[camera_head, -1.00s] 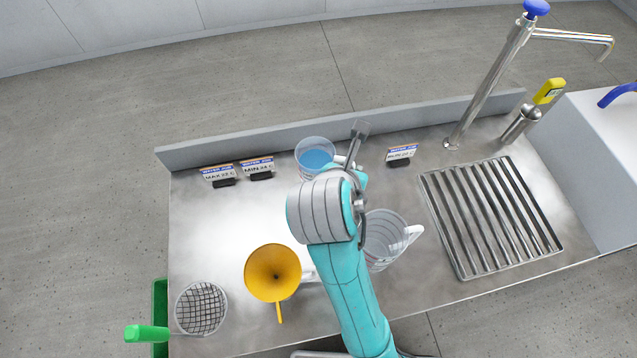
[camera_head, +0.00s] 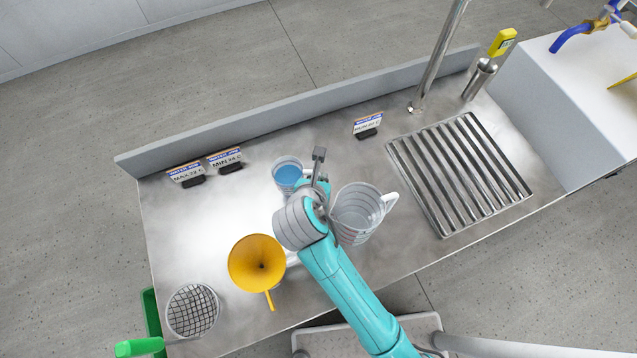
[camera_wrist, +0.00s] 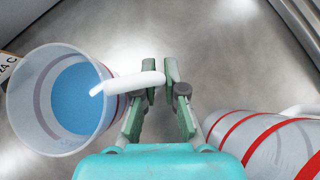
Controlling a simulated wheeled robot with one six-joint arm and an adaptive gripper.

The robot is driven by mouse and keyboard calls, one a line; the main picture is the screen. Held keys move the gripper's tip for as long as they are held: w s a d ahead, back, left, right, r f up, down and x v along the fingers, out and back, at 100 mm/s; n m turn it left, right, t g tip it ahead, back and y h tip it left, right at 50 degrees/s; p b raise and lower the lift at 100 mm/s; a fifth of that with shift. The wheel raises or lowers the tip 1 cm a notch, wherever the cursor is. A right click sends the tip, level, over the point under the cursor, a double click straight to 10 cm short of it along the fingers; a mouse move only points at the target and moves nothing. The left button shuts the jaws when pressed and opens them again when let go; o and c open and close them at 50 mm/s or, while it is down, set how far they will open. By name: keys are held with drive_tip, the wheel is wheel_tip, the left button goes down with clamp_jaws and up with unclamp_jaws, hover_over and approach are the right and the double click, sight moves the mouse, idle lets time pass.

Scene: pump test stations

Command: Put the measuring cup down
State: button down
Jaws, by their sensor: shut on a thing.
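The measuring cup (camera_head: 287,174), clear with blue liquid in it, is upright at the middle of the steel bench. In the wrist view the cup (camera_wrist: 35,125) is at the left, with its white handle (camera_wrist: 135,83) reaching between the fingers. My gripper (camera_wrist: 159,88) is shut on that handle. In the head view my arm hides the fingers and most of the handle. I cannot tell for sure whether the cup's base touches the bench.
A larger clear jug (camera_head: 358,213) with red bands stands close right of my gripper. A yellow funnel (camera_head: 257,263) and a mesh basket (camera_head: 192,311) are front left. Small signs (camera_head: 367,126) line the back. A drain grate (camera_head: 459,172) lies right.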

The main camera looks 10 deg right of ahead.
drive_tip(key=shift+f, duration=1.75)
drive_tip(key=c, duration=1.3)
unclamp_jaws()
drive_tip(key=shift+f, duration=0.1)
drive_tip(key=shift+o, duration=0.3)
drive_tip(key=shift+s+r, duration=0.1)
drive_tip(key=shift+r, duration=0.15)
drive_tip(key=v, duration=1.1)
drive_tip(key=shift+s+r, duration=0.25)
drive_tip(key=shift+r, duration=0.05)
